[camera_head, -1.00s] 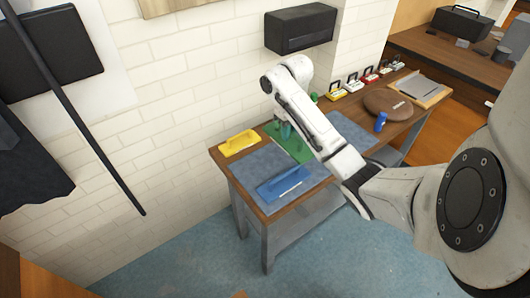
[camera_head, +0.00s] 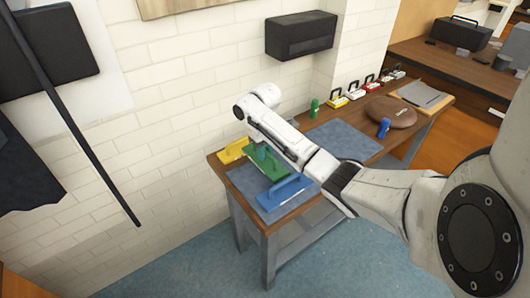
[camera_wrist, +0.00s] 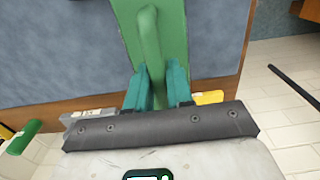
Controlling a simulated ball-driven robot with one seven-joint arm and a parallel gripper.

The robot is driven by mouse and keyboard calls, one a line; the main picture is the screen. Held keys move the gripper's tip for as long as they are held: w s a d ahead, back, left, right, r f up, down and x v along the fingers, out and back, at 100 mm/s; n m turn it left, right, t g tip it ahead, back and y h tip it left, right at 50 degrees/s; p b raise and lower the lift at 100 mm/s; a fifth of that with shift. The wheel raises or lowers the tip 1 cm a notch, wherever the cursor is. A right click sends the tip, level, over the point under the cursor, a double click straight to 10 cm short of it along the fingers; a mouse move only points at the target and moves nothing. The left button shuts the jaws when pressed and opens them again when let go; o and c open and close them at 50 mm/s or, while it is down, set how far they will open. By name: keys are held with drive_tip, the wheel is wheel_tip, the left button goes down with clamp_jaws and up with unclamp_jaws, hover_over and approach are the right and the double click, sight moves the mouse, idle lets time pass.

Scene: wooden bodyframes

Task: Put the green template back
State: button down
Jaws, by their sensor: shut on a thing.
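The green template (camera_head: 265,163) is a flat green piece with a raised handle. My gripper (camera_wrist: 158,88) is shut on its handle, which runs up between the teal fingers in the wrist view (camera_wrist: 151,45). In the head view, the template is over the left blue-grey mat (camera_head: 242,183), between the yellow template (camera_head: 234,151) and the blue template (camera_head: 286,192). My arm covers part of it. Whether it touches the mat or hangs just above it, I cannot tell.
The wooden bench (camera_head: 300,219) also holds a second mat (camera_head: 343,140), a green bottle (camera_head: 314,108), a blue bottle (camera_head: 384,128), a brown round piece (camera_head: 391,113) and several small handled boxes (camera_head: 338,102). A black box (camera_head: 300,37) hangs on the brick wall behind.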

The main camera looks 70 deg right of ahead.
drive_tip(key=shift+f, duration=0.3)
drive_tip(key=shift+f, duration=0.4)
drive_tip(key=shift+f, duration=0.1)
drive_tip(key=c, duration=1)
unclamp_jaws()
wheel_tip(320, 180, up, 13)
drive_tip(key=p, duration=0.2)
